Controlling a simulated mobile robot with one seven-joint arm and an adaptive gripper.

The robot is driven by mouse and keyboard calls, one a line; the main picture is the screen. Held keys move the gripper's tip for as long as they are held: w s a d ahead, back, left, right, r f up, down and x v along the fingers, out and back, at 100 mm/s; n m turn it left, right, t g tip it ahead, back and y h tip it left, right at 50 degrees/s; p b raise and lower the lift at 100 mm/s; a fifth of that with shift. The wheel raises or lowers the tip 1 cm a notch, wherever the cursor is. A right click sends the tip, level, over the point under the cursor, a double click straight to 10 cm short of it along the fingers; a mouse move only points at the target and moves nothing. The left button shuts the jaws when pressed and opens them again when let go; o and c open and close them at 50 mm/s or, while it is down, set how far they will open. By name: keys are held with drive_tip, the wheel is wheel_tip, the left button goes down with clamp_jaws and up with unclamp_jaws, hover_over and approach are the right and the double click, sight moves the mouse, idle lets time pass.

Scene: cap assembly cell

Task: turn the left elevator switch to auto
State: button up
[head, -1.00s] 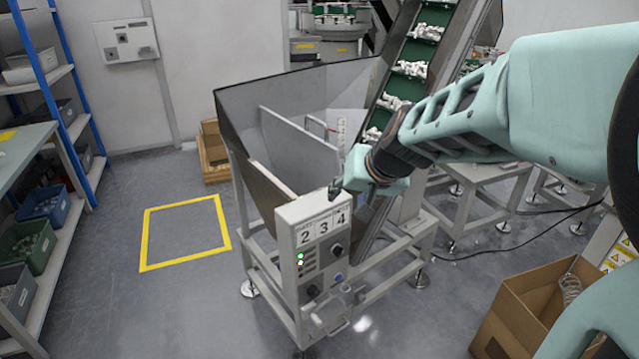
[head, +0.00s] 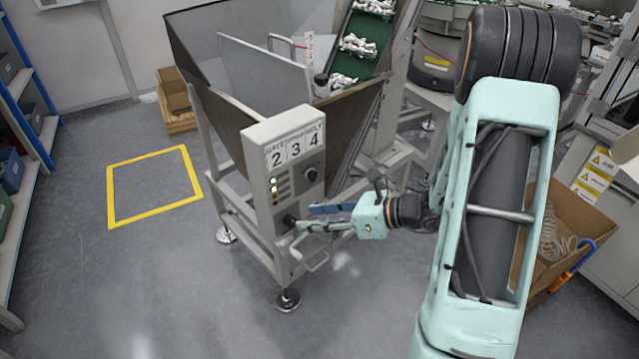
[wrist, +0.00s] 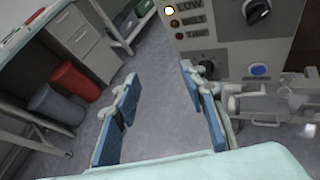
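The grey control box (head: 262,145) on the hopper frame carries the switches. Its lower left black knob (head: 290,221) shows in the head view just beyond my fingertips, and also in the wrist view (wrist: 204,74), right beside the tip of the right finger. A second black knob (head: 311,174) sits higher on the right; it is at the top edge of the wrist view (wrist: 257,10). A blue button (wrist: 258,70) lies below it. I cannot read the knobs' settings. My gripper (head: 305,217) is open and empty, its blue-padded fingers (wrist: 160,92) spread in front of the box.
The steel hopper (head: 225,95) and conveyor (head: 355,45) rise behind. A cardboard box (head: 565,225) stands at right. The yellow-marked floor (head: 150,190) is clear.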

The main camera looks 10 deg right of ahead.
sight(318, 175)
drive_tip(key=w+d+m+t+h+b, duration=0.2)
drive_tip(key=w+d+m+t, duration=0.3)
drive_tip(key=d+m+t, duration=0.6)
drive_tip(key=w+a+g, duration=0.1)
drive_tip(key=w+a, duration=0.1)
drive_tip(key=w, duration=0.1)
drive_tip(key=w+a+m+b, duration=0.1)
drive_tip(key=w+a, duration=0.1)
drive_tip(key=w, duration=0.1)
drive_tip(key=w+a+g, duration=0.1)
drive_tip(key=w+a, duration=0.1)
drive_tip(key=shift+w+a+f+m+g, duration=0.2)
drive_tip(key=shift+w+a+m+g, duration=0.1)
drive_tip(key=shift+w+a, duration=0.1)
drive_tip(key=shift+c, duration=0.3)
clamp_jaws()
